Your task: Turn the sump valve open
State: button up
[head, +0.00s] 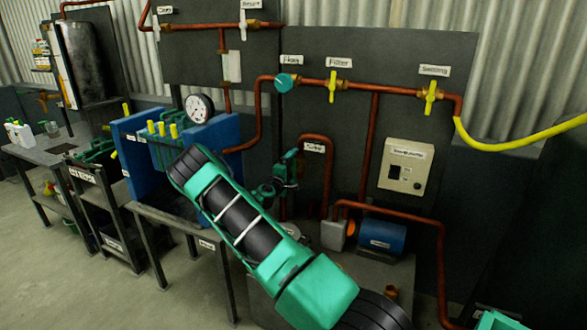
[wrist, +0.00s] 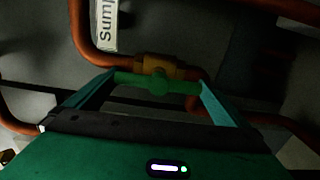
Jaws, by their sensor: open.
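The sump valve has a green bar handle (wrist: 135,79) on a brass body (wrist: 158,62), set in a copper pipe (wrist: 80,30) in the wrist view. The handle lies crosswise, nearly level in that view. My gripper (wrist: 157,82) is open, with one finger by each end of the handle; I cannot tell whether they touch it. A white sump label (wrist: 104,25) is above left of the valve. In the head view my gripper (head: 291,166) is by the bent copper pipe with the sump label (head: 314,147). My arm and gripper hide the valve there.
Above are a teal round knob (head: 284,82) and yellow handles on the filter (head: 332,86) and settling (head: 430,97) valves. A control box (head: 405,167) and blue motor (head: 381,237) stand to the right. A blue filter press (head: 131,150) with a gauge (head: 199,107) is left.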

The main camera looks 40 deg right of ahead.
jog(key=v, duration=0.8)
jog(key=shift+a, duration=0.25)
jog(key=shift+f, duration=0.1)
jog(key=s+a+r+m+g+y, duration=0.1)
jog(key=s+r+m+g+y, duration=0.25)
jog(key=s, duration=0.65)
jog(key=s+r+m+g+y, duration=0.1)
jog(key=s+m+g+y, duration=0.25)
jog(key=s+m, duration=0.4)
jog(key=s+a+r+y, duration=0.4)
jog(key=s+a+y, duration=0.1)
jog(key=s+a, duration=0.9)
jog(key=s+a+r+y, duration=0.4)
jog(key=s+a, duration=1)
jog(key=shift+s+r+y, duration=0.2)
jog(key=shift+s+y, duration=0.15)
jog(key=shift+y, duration=0.05)
jog(key=shift+c, duration=0.3)
